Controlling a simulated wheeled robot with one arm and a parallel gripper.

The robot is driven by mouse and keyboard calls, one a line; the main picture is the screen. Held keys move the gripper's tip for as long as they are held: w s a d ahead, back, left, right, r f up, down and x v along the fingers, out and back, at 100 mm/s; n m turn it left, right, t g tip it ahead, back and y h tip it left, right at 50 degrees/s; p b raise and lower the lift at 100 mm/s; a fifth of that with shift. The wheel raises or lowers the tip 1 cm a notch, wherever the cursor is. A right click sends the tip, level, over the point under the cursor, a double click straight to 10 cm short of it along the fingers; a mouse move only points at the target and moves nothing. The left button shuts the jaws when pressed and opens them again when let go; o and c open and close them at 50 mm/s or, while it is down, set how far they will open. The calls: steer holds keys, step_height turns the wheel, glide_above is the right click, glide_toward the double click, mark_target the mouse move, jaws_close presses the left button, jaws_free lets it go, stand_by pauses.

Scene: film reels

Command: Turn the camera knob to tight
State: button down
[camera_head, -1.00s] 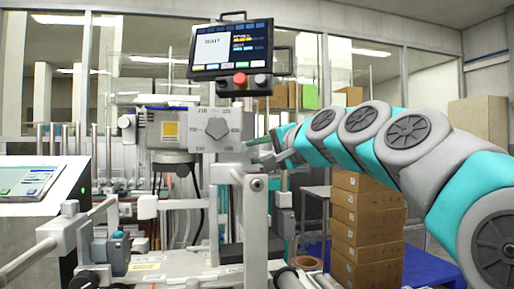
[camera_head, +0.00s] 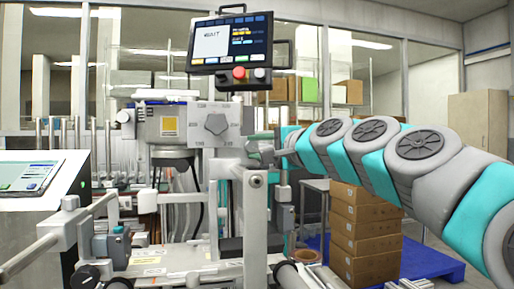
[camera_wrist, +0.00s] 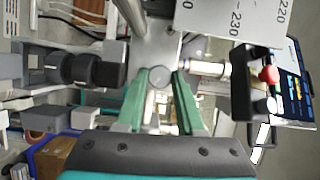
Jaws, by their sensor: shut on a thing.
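My gripper (camera_wrist: 160,75) has two green fingers around a small rounded grey knob (camera_wrist: 159,77) on a pale metal part of the machine. I take this to be the camera knob; its markings are not visible. In the head view my gripper (camera_head: 266,147) is at the right side of the machine, just right of the numbered dial plate (camera_head: 235,110), and the fingertips and knob are mostly hidden there. A grey dial (camera_head: 215,124) is on the plate's front. The plate also shows at the top of the wrist view (camera_wrist: 230,18).
A screen with a red button (camera_head: 239,72) hangs above the machine. Black round knobs (camera_wrist: 92,69) stick out left in the wrist view. A metal post (camera_head: 254,215) stands in front of the machine. Stacked cardboard boxes (camera_head: 368,235) are below my arm.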

steer(key=c, duration=0.5)
jaws_free()
steer(key=shift+d, duration=0.1)
steer(key=shift+b+v, duration=0.4)
steer(key=shift+v, duration=3.5)
